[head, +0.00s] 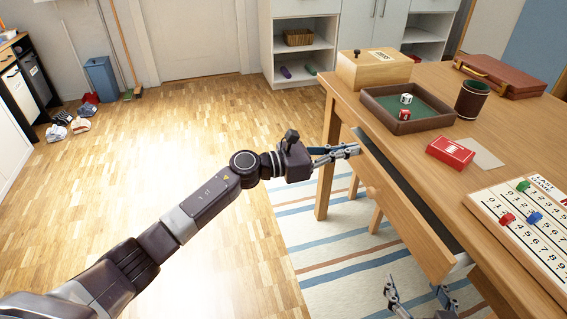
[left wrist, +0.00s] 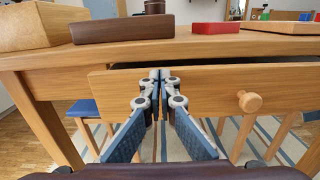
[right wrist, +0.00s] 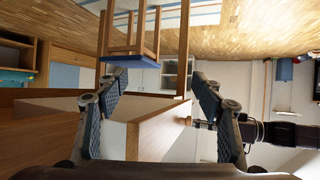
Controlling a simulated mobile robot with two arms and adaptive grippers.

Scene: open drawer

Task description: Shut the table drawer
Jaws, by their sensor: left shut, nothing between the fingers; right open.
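The table drawer (head: 405,222) is partly open, its wooden front standing out from the table (head: 335,125) with a dark interior strip behind it. Its round knob (head: 373,192) also shows in the left wrist view (left wrist: 249,102). My left gripper (head: 354,151) is shut and empty at the far end of the drawer front; in the left wrist view its tips (left wrist: 161,76) overlap the front's upper part, left of the knob. I cannot tell whether they touch. My right gripper (head: 420,296) is open near the drawer's near end; in the right wrist view the drawer's edge (right wrist: 150,130) appears between its fingers.
On the table are a wooden box (head: 372,72), a dice tray (head: 408,127) with two dice, a dark cup (head: 471,100), a red card box (head: 450,152), a numbered board (head: 515,225) and a brown case (head: 500,78). Open floor (head: 200,120) lies left; a striped rug (head: 325,235) lies below.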

